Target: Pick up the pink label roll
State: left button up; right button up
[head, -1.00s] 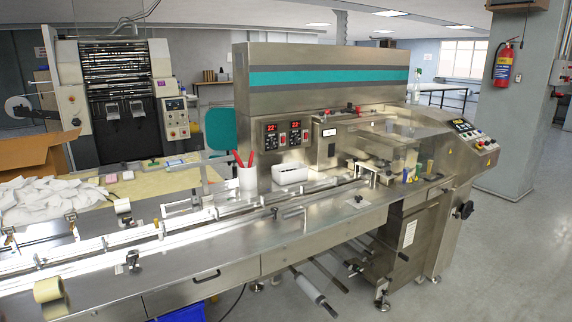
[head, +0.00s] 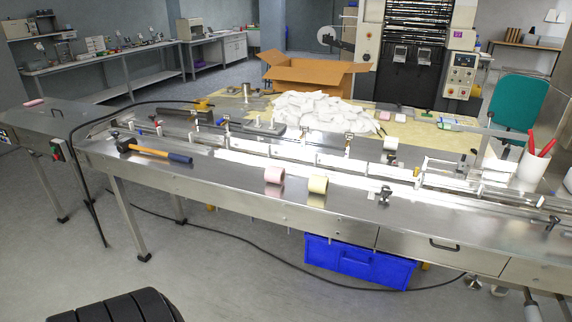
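The pink label roll (head: 274,176) lies on the front part of the long steel machine table, near its front edge. A yellow label roll (head: 318,184) lies just to its right, with a small gap between them. The pink roll is unobstructed. Neither of my grippers shows in the head view.
A hammer (head: 152,151) lies on the table to the left. A blue crate (head: 360,262) sits below the table edge. A black cable runs over the table and along the floor. A white pile (head: 318,112) and a cardboard box (head: 312,75) are behind.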

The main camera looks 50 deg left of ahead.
aim_at(273, 174)
jog(key=u, duration=1.5)
